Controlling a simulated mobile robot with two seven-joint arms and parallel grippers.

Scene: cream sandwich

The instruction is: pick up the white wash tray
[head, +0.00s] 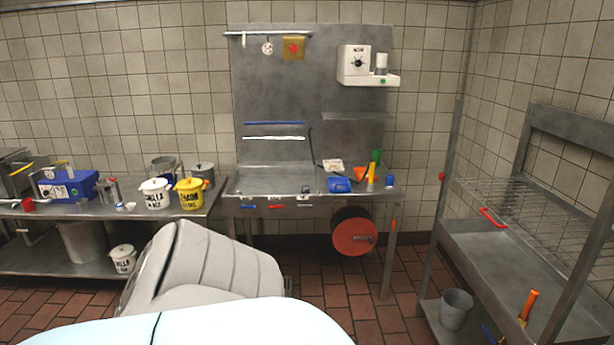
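I cannot identify the white wash tray for certain. A thin white edge (274,137) shows on the grey back panel in the head view, just below a similar blue edge (274,124); either could be a tray seen edge-on. A small whitish labelled item (333,165) lies on the middle bench, too small to tell what it is. Neither of my grippers is in view, so I cannot see whether they are open or what they hold.
The middle steel bench (260,181) holds a blue scoop (339,185) and orange tools. A red-faced drum (355,237) hangs below. The left bench carries white and yellow pots (189,194). A wire rack (530,215) over a sink stands right. The tiled floor centre-right is clear.

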